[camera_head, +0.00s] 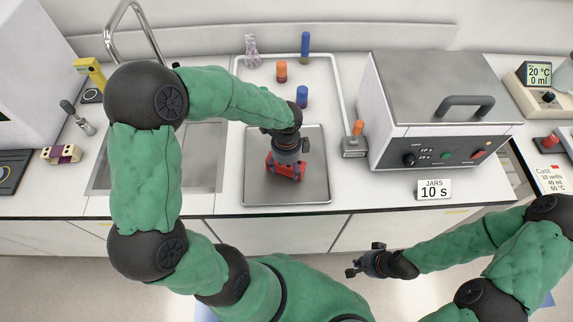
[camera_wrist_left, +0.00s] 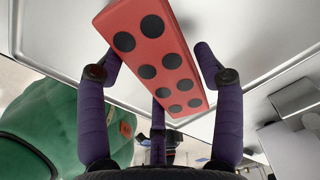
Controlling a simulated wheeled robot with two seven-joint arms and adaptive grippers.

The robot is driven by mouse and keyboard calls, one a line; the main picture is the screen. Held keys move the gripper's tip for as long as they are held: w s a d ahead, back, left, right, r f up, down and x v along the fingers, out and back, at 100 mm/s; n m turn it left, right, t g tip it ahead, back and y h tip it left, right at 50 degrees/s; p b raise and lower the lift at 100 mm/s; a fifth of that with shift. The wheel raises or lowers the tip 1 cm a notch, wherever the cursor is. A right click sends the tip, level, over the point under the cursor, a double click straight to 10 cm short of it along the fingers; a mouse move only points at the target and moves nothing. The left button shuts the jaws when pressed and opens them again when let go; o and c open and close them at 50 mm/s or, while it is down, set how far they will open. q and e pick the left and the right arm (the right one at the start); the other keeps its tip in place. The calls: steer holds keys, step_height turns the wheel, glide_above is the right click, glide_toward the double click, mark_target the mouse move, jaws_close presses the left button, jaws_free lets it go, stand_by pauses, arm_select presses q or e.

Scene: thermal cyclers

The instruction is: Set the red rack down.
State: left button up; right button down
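The red rack (camera_head: 286,166) is a small red block with round dark holes in its top. In the head view it is over the grey tray (camera_head: 257,190), just below my left gripper (camera_head: 286,154). In the left wrist view the rack (camera_wrist_left: 150,45) lies slantwise between the purple fingers of the left gripper (camera_wrist_left: 158,70), whose tips close in on its sides. I cannot tell whether its underside touches the tray. My right gripper (camera_head: 352,268) hangs empty in front of the counter; its fingers are too small to judge.
A white-edged tray behind holds an orange-capped jar (camera_head: 281,71), blue jars (camera_head: 302,96) and a clear bottle (camera_head: 251,50). A heater box (camera_head: 435,100) stands to the right, the sink (camera_head: 205,150) to the left. The grey tray's front is clear.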

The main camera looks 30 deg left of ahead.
stand_by(0.3)
arm_select(q)
step_height(320, 180, up, 12)
steer(key=p, duration=0.3)
steer(key=shift+r, duration=0.2)
arm_select(e)
step_height(320, 180, up, 3)
stand_by(0.4)
